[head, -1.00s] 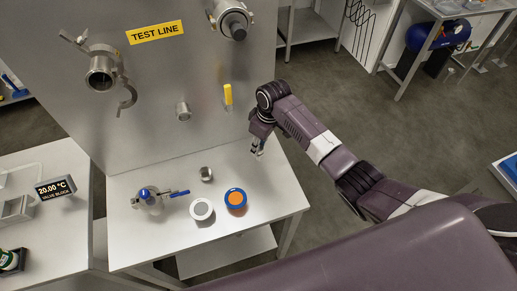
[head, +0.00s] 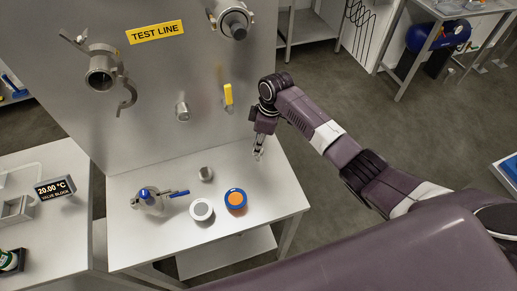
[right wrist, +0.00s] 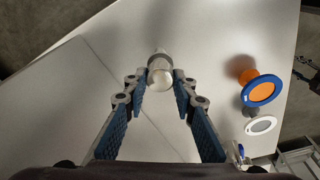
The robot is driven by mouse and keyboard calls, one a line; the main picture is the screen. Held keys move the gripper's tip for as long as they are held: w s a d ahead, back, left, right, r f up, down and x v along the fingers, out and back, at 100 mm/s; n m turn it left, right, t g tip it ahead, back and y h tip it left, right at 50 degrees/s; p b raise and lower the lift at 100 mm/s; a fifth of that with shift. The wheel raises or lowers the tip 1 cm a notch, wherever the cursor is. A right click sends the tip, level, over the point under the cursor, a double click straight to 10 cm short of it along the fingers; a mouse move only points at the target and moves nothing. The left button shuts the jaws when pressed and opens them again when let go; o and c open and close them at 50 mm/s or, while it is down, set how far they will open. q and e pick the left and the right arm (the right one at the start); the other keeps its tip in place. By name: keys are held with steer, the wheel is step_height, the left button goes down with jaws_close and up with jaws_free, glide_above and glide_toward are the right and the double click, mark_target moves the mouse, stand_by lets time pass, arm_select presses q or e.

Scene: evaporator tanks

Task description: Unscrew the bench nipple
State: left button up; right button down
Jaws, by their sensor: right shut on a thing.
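My right gripper (head: 258,155) is over the back right part of the bench. The right wrist view (right wrist: 160,80) shows its fingertips on either side of a short pale metal piece with a rounded near end, which looks like the nipple (right wrist: 159,70). The gripper is shut on it. I cannot tell whether the piece is still joined to the bench. A short grey metal cylinder (head: 206,174) stands apart on the bench, left of the gripper. My left gripper is not in view.
On the white bench (head: 270,205) stand a blue-rimmed orange disc (head: 236,199), a white round part (head: 202,210) and a blue-handled valve (head: 148,198). The upright metal panel (head: 150,75) carries pipe fittings and a yellow handle (head: 228,94). The bench's right front is clear.

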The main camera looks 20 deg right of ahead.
steer(key=shift+r, duration=0.65)
steer(key=shift+r, duration=0.15)
steer(key=shift+r, duration=2.4)
